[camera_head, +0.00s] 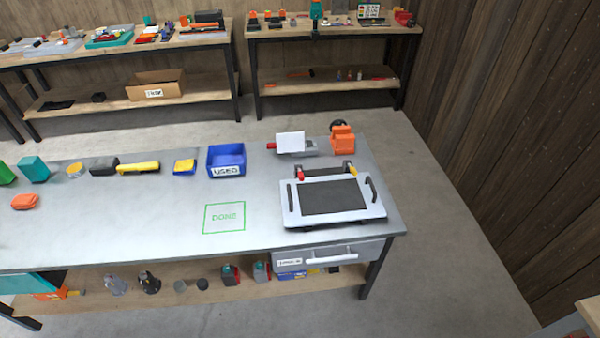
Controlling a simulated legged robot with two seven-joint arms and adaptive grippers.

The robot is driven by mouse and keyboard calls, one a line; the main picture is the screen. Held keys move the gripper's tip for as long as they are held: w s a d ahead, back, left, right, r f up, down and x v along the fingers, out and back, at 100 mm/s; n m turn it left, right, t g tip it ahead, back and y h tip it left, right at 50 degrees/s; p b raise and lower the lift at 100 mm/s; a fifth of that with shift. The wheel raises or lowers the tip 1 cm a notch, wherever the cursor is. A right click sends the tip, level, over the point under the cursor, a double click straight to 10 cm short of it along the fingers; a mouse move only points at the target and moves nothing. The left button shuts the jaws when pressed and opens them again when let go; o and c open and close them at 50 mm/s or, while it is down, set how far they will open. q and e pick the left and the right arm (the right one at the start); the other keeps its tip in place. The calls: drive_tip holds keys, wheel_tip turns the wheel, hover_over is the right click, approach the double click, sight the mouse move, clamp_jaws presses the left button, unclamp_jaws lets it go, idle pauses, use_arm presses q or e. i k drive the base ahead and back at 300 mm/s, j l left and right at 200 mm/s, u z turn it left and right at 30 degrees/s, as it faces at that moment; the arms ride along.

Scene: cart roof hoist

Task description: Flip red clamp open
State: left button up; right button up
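A white-framed panel (290,205) with a dark centre and a black handle at each side lies at the right end of the metal workbench. A small red clamp-like part (300,175) sits at the panel's back left edge. It is too small to tell whether it is open or shut. A yellow part (353,170) sits at the back right edge, by a dark upright piece. Neither of my grippers is in view, and nothing of mine touches the panel.
Behind the panel stand an orange device (342,139) and a white-topped device (290,142) with a red end. A blue USED bin (226,159) is further left. The green DONE square (224,217) is empty. A drawer (330,257) is below the bench top.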

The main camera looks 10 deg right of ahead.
sight(301, 178)
drive_tip(key=i+j+z, duration=0.1)
drive_tip(key=j+z, duration=0.5)
drive_tip(key=z, duration=0.15)
drive_tip(key=j+z, duration=0.4)
drive_tip(key=i+l, duration=0.05)
